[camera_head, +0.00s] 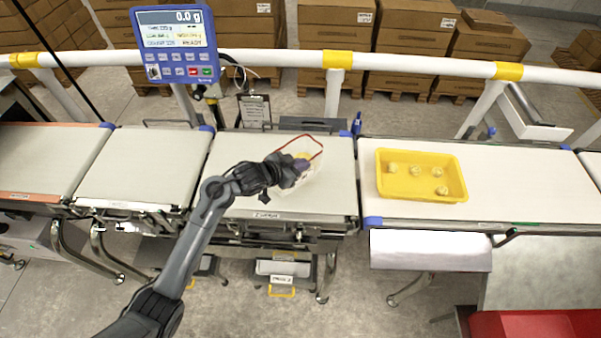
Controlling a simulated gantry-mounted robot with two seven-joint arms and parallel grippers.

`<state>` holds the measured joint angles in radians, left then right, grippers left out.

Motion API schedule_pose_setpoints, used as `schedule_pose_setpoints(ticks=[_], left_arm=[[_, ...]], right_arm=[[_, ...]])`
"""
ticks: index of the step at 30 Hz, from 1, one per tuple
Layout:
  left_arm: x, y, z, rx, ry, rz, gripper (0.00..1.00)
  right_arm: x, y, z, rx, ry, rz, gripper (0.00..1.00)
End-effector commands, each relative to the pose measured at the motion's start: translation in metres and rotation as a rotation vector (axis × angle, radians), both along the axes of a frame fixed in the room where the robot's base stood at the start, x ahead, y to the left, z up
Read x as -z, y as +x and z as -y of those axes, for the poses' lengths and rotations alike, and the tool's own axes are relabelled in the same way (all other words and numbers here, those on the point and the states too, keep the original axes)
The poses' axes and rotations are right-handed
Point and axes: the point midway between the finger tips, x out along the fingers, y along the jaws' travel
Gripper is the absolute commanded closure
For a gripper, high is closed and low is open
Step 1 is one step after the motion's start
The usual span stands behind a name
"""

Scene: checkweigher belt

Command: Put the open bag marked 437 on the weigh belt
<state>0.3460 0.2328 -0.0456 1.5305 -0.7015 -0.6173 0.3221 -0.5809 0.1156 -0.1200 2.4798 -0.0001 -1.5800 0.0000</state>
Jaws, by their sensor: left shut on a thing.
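A translucent bag (312,178) with a red rim around its open mouth shows in the head view, over the middle belt (236,170). Something yellow shows inside it. Its number cannot be read here. My left gripper (299,167) is shut on the bag near its rim and hides part of it. The front label of the middle belt is too small to read surely. I cannot tell whether the bag touches the belt. The blue scale display (176,42) reads 0.0 g. My right gripper is not in view.
A yellow tray (421,198) with several small yellow items sits on the right belt (510,170). The left belt (140,165) is empty. A clipboard (255,110) and a white guard rail (420,63) stand behind. A red bin (535,325) is at bottom right.

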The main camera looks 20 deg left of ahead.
Motion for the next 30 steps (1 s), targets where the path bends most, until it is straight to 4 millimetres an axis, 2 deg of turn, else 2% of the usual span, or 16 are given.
schedule_pose_setpoints(ticks=[10, 23, 24, 27, 28, 30], left_arm=[[0.036, 0.0, 0.0, 0.0, 0.0, 0.0, 1.0], [0.042, 0.0, 0.0, -0.001, 0.0, 0.001, 1.0], [0.042, 0.0, 0.0, 0.0, 0.0, -0.001, 0.87], [0.042, 0.0, 0.0, 0.0, 0.0, -0.001, 0.71], [0.042, 0.0, 0.0, 0.0, 0.0, -0.001, 0.67], [0.042, 0.0, 0.0, 0.0, 0.0, -0.001, 0.67]], right_arm=[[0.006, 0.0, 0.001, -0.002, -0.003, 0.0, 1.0], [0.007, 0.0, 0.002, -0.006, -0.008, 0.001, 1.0], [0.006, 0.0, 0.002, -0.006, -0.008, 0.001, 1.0], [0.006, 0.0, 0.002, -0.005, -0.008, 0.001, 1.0], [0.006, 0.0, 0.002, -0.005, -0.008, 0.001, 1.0], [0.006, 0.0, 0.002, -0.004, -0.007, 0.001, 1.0]])
